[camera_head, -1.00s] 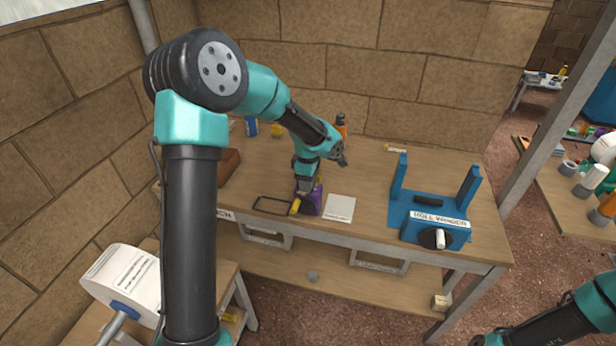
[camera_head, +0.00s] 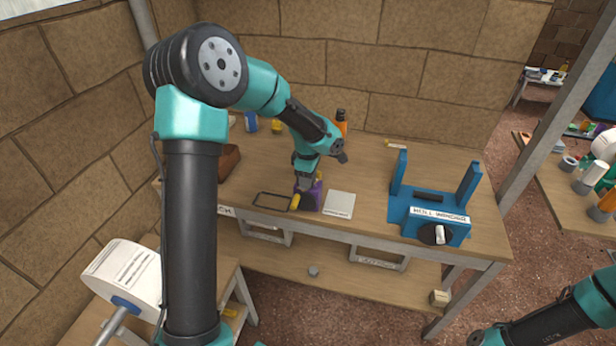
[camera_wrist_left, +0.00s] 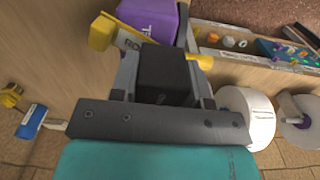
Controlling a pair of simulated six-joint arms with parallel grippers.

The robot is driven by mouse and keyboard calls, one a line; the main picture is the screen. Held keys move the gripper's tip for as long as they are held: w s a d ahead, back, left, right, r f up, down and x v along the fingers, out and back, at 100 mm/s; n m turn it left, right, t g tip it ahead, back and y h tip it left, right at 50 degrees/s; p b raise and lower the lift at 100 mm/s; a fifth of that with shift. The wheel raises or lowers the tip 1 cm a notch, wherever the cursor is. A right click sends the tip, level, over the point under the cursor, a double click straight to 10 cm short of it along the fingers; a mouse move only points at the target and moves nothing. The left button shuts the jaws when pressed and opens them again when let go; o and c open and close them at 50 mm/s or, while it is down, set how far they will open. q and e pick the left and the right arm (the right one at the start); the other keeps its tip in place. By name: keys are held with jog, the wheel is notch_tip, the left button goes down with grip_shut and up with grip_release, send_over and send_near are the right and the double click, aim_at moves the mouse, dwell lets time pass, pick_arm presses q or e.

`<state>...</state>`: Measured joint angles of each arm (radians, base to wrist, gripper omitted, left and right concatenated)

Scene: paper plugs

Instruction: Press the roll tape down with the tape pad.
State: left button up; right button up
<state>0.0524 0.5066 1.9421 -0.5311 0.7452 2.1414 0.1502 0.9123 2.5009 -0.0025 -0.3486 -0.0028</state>
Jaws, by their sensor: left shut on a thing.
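My left gripper (camera_head: 305,186) is over the workbench at a purple block (camera_head: 309,198). In the left wrist view the gripper (camera_wrist_left: 168,75) is shut on a dark block, which I take to be the tape pad (camera_wrist_left: 166,72). The purple block (camera_wrist_left: 152,20), with partly hidden white lettering, lies just beyond it. A yellow piece (camera_wrist_left: 120,36) with a partly hidden label beginning "RO", perhaps the roll tape, runs beside the pad. Whether pad and yellow piece touch, I cannot tell.
A black frame (camera_head: 272,201) lies left of the purple block and a white card (camera_head: 339,205) right of it. The blue roll winder (camera_head: 436,217) stands farther right. A large white paper roll (camera_head: 118,272) is at lower left. Bench between card and winder is clear.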

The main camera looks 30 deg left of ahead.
pick_arm(q)
jog(key=shift+f, duration=0.4)
dwell(0.8)
jog(key=shift+r, duration=0.15)
jog(key=shift+r, duration=3.4)
